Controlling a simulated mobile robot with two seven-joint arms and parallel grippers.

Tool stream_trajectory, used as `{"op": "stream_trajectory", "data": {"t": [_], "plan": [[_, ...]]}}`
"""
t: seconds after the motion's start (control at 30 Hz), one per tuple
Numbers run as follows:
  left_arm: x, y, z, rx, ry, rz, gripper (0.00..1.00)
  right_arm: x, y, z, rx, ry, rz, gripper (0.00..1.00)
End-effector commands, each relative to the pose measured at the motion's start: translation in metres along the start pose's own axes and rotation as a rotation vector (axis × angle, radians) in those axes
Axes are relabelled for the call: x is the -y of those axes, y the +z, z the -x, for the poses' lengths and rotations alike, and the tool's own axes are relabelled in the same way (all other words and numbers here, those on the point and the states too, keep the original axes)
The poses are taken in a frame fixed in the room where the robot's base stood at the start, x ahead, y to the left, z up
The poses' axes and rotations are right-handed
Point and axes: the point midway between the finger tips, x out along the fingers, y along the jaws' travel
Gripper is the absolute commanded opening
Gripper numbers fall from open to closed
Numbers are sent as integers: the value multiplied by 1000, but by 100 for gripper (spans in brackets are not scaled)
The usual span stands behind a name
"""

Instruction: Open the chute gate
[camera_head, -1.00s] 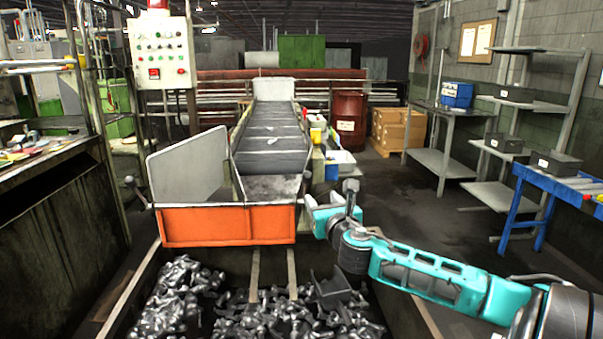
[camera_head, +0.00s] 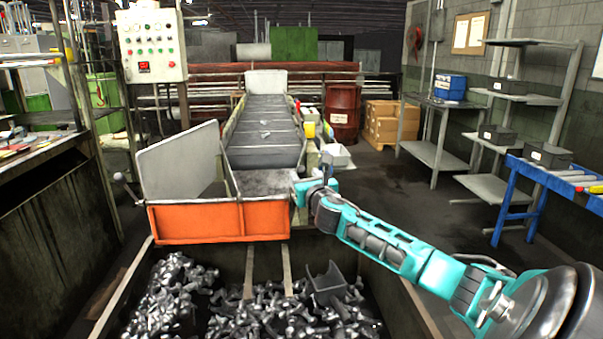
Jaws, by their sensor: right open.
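The chute gate (camera_head: 220,222) is an orange panel across the front end of the chute, standing upright and closed over its mouth. A lever with a round knob (camera_head: 118,177) sticks out at its left end. The chute's grey side plate (camera_head: 180,163) rises on the left. My right gripper (camera_head: 299,190) is at the right end of the gate, by the chute's upper right corner. It is open; its fingers are small here, and I cannot tell whether they touch anything. Any lever at that end is hidden. My left gripper is out of view.
Below the gate is a bin with piles of metal parts (camera_head: 180,300) and a grey scoop-like piece (camera_head: 328,283). A conveyor (camera_head: 265,140) runs back from the chute. A control box (camera_head: 150,45) stands at left, a blue table (camera_head: 515,200) at right.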

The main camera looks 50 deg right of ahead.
Motion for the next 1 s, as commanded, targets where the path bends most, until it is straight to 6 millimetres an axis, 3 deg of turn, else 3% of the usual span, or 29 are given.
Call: {"op": "stream_trajectory", "data": {"t": [0.3, 0.77, 1.0], "plan": [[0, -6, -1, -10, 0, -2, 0, 0, 1, -33, 1, 0, -2, 53], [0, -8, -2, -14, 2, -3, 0, -1, 0, -40, 0, 2, 0, 53], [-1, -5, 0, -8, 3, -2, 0, 0, 0, -40, 0, 1, 0, 31]]}}
